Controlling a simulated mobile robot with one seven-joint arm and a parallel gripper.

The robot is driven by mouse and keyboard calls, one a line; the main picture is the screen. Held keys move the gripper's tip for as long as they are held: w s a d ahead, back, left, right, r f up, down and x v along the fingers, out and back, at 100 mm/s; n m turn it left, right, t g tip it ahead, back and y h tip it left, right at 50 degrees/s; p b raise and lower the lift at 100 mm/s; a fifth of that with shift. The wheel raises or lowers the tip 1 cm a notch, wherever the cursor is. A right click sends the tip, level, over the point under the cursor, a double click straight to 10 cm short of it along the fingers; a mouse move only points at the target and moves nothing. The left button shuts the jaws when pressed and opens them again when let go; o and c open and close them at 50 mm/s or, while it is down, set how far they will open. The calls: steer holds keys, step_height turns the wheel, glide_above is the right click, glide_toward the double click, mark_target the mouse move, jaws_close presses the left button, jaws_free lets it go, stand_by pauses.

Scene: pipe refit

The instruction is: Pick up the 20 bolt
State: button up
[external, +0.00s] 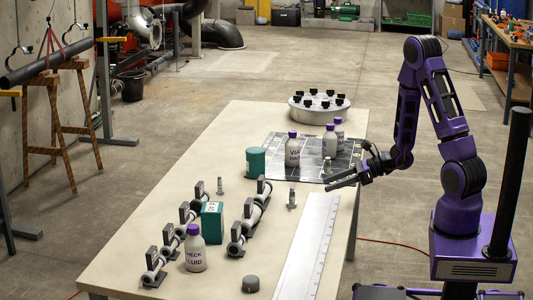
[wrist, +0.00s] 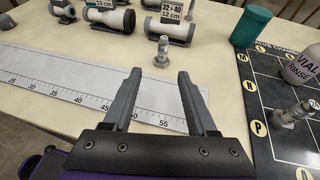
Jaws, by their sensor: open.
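My gripper (external: 342,181) is open and empty above the right side of the table. In the wrist view its two fingers (wrist: 160,85) point forward over the ruler's end. A small grey upright bolt (wrist: 162,52) stands on the bare table just beyond the fingertips, apart from them. It also shows in the external view (external: 292,198), left of my gripper. A second bolt (wrist: 293,112) stands on the black mat at the right. A third bolt (external: 220,187) stands farther left, near the pipe parts.
A long white ruler (external: 308,245) lies along the right table edge. Pipe pieces in holders (external: 252,217), a green box (external: 212,222) and a teal cup (external: 256,162) stand left. Bottles (external: 292,152) stand on the black mat (external: 282,175). A round rack (external: 319,112) is at the back.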

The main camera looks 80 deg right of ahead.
steer(key=b, duration=0.1)
glide_toward(283, 206)
steer(key=w, duration=0.1)
steer(key=w+a, duration=0.1)
steer(key=w, duration=0.1)
steer(key=shift+w+a+r, duration=0.2)
steer(key=shift+a+r, duration=0.1)
steer(key=shift+r, duration=0.1)
steer(key=shift+d+x, duration=0.15)
steer(key=shift+x, duration=1.35)
steer(key=shift+d+x, duration=0.15)
steer(key=shift+x, duration=1.4)
steer(key=shift+r, duration=0.15)
jaws_close()
